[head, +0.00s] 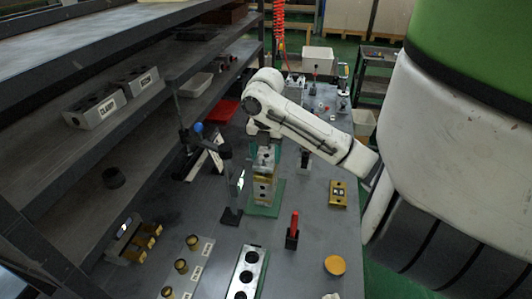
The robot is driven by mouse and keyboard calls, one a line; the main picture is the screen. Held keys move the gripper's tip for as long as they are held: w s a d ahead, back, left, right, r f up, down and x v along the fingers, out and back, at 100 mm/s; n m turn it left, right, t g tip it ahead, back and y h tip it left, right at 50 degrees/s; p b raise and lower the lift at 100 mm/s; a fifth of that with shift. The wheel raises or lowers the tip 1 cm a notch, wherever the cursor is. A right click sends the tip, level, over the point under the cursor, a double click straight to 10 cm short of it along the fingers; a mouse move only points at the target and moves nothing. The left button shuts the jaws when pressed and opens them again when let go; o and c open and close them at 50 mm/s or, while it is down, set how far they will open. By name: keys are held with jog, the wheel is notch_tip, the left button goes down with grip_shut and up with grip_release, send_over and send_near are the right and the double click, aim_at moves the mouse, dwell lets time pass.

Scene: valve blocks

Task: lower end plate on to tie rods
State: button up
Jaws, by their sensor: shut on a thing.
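My gripper (263,140) points down over a valve block stack (263,188) in the middle of the bench in the head view. It is shut on a grey piece (264,158), which looks like the end plate, at the top of the stack. The stack has brass-coloured and grey layers and stands upright on a green base (277,203). The tie rods cannot be made out at this size. I cannot tell whether the plate touches the stack or is still apart from it.
A dark post (228,185) stands close left of the stack. A brass block (338,194) and a red-handled tool (294,224) are to the right and front. A silver block with holes (247,272) lies in front. Shelving (92,55) borders the left.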

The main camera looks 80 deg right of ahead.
aim_at(266, 157)
jog(key=shift+f+b, duration=0.75)
jog(key=shift+f, duration=0.25)
jog(key=o, duration=1.3)
jog(key=shift+o, duration=0.2)
jog(key=shift+r, duration=0.1)
notch_tip(266, 157, up, 11)
jog(key=p, duration=0.1)
